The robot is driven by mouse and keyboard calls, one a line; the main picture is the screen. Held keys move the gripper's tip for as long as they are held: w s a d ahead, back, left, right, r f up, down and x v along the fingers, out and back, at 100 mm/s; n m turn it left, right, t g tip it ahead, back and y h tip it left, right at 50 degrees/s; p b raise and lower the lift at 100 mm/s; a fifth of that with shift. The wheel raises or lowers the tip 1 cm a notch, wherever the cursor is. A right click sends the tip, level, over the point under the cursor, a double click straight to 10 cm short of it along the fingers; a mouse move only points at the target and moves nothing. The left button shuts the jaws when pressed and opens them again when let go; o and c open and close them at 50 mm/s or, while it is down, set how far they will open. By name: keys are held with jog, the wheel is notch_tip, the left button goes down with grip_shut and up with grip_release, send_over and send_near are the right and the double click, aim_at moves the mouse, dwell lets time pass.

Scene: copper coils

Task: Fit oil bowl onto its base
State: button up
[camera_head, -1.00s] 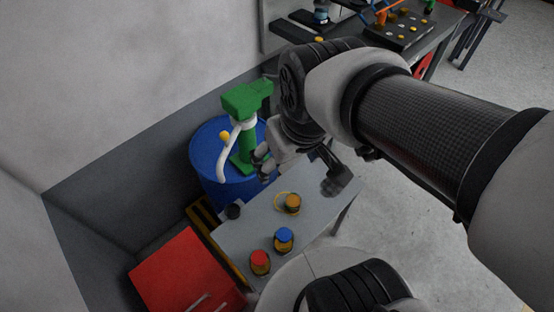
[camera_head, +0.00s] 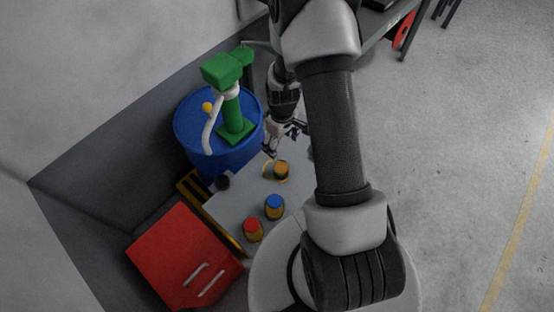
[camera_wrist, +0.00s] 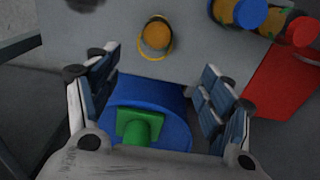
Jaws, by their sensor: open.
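A small amber bowl-like piece with a yellow ring (camera_head: 281,170) sits on the grey table; it also shows near the top middle of the wrist view (camera_wrist: 156,36). A blue-topped amber jar (camera_head: 274,206) and a red-topped amber jar (camera_head: 253,230) stand nearer my base. A small black round piece (camera_head: 222,182) is at the table's left edge. I cannot tell which of these is the oil bowl or its base. My gripper (camera_head: 284,142) is open and empty, just beyond the ringed piece and apart from it. In the wrist view its fingers (camera_wrist: 160,78) are spread wide.
A blue drum (camera_head: 190,130) with a green pump (camera_head: 232,112) and white hose stands behind the table, close to my gripper. A red cabinet (camera_head: 180,255) is at lower left, beside the wall. The grey table (camera_head: 232,212) has bare room left of the jars. Open floor lies right.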

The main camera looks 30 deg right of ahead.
jog(key=b, duration=0.3)
send_near(281, 168)
jog(key=s+a, duration=0.1)
jog(key=s, duration=0.2)
jog(key=shift+w+f+b, duration=0.25)
jog(key=shift+f+b, duration=0.15)
jog(key=shift+f, duration=0.55)
jog(key=shift+w+f+b, duration=0.2)
jog(key=shift+f+b, duration=0.2)
jog(key=shift+f, duration=0.6)
jog(key=shift+w+f+b, duration=0.25)
jog(key=shift+f+b, duration=0.15)
jog(key=shift+f, duration=0.55)
jog(key=shift+c, duration=0.6)
jog(key=shift+r, duration=0.1)
jog(key=c, duration=1.3)
notch_tip(281, 168, up, 20)
jog(key=p, duration=0.5)
jog(key=a+r+m, duration=0.3)
jog(key=a+r, duration=0.9)
jog(key=r, duration=0.2)
jog(key=shift+a+m+b, duration=0.25)
jog(key=shift+m+b, duration=0.05)
jog(key=shift+m, duration=0.1)
